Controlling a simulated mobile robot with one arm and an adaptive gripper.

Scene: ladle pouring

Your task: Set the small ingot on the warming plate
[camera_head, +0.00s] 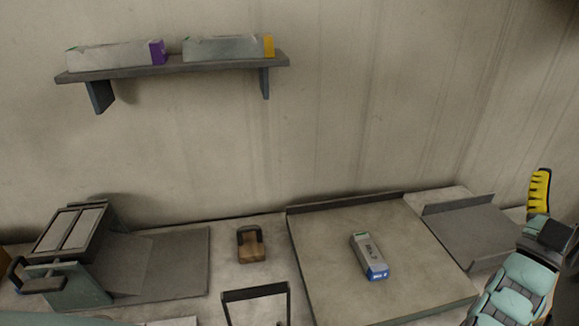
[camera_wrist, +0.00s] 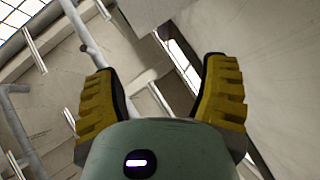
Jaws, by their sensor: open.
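A small grey ingot (camera_head: 369,256) with a blue end and a green mark lies on a broad, low-rimmed board (camera_head: 325,285) right of centre in the head view. Which surface is the warming plate I cannot tell for sure; a flat dark plate (camera_head: 185,262) lies at the left and a grey tray (camera_head: 465,232) with a raised back edge at the right. My gripper (camera_wrist: 163,68) is open and empty in the wrist view, its two yellow ridged fingers wide apart. In the head view it is raised at the right edge, apart from the ingot.
Two longer bars, one with a purple end (camera_head: 115,56) and one with a yellow end (camera_head: 225,47), lie on a wall shelf (camera_head: 180,67). A hinged press-like device (camera_head: 72,240) stands at the left. A brown block with a dark handle (camera_head: 251,246) and a dark frame (camera_head: 256,293) stand between.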

